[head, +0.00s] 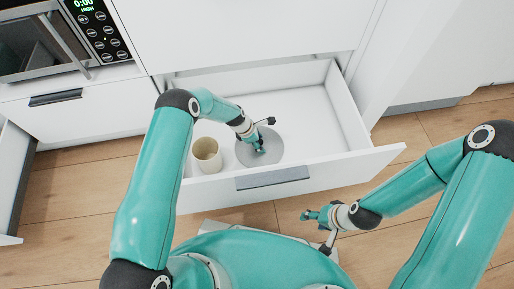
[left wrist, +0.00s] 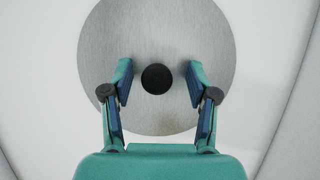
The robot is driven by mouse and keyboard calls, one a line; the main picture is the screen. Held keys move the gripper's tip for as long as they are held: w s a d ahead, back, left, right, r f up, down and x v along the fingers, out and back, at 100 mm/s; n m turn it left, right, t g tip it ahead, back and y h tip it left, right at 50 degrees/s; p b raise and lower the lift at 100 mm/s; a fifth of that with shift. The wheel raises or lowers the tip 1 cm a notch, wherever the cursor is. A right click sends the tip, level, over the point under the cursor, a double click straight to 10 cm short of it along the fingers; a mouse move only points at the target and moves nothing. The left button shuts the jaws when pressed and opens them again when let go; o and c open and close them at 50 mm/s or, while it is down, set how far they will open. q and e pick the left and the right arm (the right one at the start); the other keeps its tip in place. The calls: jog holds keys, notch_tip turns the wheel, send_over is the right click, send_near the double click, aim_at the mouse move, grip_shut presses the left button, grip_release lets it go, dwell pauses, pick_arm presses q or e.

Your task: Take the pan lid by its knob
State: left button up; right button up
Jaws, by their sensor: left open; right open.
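The pan lid (head: 272,150) is a round grey metal disc lying in the open white drawer. It also fills much of the left wrist view (left wrist: 160,35), with its round black knob (left wrist: 156,78) near the middle. My left gripper (left wrist: 159,82) is open over the lid, one finger on each side of the knob, with a gap on both sides. In the head view my left gripper (head: 257,148) hides the knob. My right gripper (head: 306,215) is open and empty, outside the drawer in front of its face.
A cream cup (head: 207,153) stands in the drawer left of the lid. The drawer's front wall (head: 330,168) and side walls surround both. The right part of the drawer floor (head: 318,118) is clear. A microwave (head: 50,42) is at upper left. Another drawer (head: 10,180) stands open at far left.

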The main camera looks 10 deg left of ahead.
pick_arm(q)
grip_shut()
dwell(0.3)
jog(key=shift+r, duration=0.1)
